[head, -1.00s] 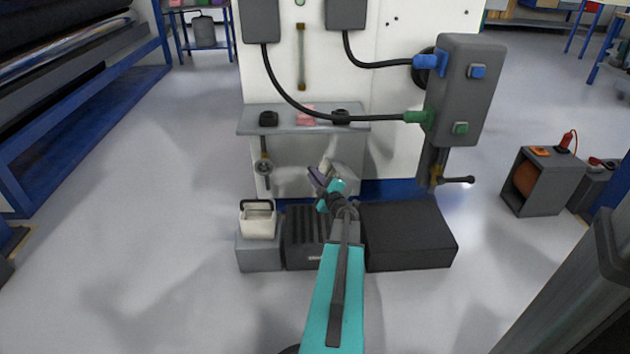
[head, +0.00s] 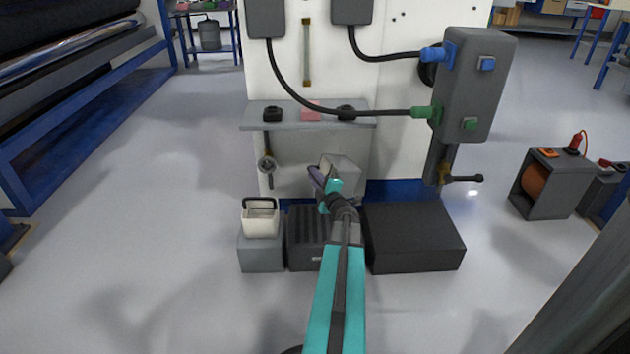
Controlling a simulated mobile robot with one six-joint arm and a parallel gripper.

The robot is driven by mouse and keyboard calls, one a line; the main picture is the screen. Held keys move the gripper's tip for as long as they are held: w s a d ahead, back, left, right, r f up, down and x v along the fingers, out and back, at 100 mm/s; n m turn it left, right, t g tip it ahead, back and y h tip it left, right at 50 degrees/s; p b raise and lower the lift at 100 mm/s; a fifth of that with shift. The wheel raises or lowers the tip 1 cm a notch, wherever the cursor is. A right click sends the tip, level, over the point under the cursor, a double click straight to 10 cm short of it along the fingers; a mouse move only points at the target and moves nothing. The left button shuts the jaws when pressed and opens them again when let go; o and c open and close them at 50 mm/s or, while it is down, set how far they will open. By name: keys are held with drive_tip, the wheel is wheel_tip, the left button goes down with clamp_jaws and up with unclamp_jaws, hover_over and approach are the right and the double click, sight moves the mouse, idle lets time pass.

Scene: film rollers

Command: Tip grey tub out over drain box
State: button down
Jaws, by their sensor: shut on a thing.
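The grey tub (head: 344,170) is in the head view, held up in front of the white machine's lower panel. My gripper (head: 325,180) is shut on it and covers its lower left part. The tub's opening cannot be made out, nor whether anything is in it. The drain box (head: 304,225) is the dark box with a slatted top on the floor. My gripper and the tub appear above and slightly right of its right side in the picture. My arm hides part of the box and most of its label.
A cream pail (head: 261,221) with a dark handle stands on a grey block (head: 261,254) left of the drain box. A black box (head: 415,237) lies to the right. A grey shelf (head: 300,124) juts out above. Floor at left is clear.

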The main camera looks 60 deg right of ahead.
drive_tip(key=shift+w+a+f+n+b, duration=0.15)
drive_tip(key=shift+a+f+n+b, duration=0.2)
drive_tip(key=shift+b, duration=0.2)
drive_tip(key=shift+r+n, duration=0.15)
drive_tip(key=shift+n, duration=0.2)
drive_tip(key=shift+w+r+m+p, duration=0.1)
drive_tip(key=shift+r+m+p, duration=0.05)
drive_tip(key=shift+m+p, duration=0.3)
drive_tip(key=shift+r+m+p, duration=0.2)
drive_tip(key=shift+m+p, duration=1.35)
drive_tip(key=shift+p, duration=1.05)
drive_tip(key=shift+r+m+p, duration=0.15)
drive_tip(key=shift+m+p, duration=0.95)
drive_tip(key=shift+p, duration=0.65)
drive_tip(key=shift+r+m+p, duration=0.15)
drive_tip(key=shift+m+p, duration=0.95)
drive_tip(key=shift+p, duration=0.6)
drive_tip(key=shift+r+m+p, duration=0.15)
drive_tip(key=shift+m+p, duration=0.8)
drive_tip(key=shift+p, duration=0.5)
drive_tip(key=shift+r+m+p, duration=0.1)
drive_tip(key=shift+m+p, duration=0.85)
drive_tip(key=shift+p, duration=0.45)
drive_tip(key=shift+r+m+p, duration=0.15)
drive_tip(key=shift+m+p, duration=1.75)
drive_tip(key=shift+p, duration=0.5)
drive_tip(key=shift+a, duration=0.1)
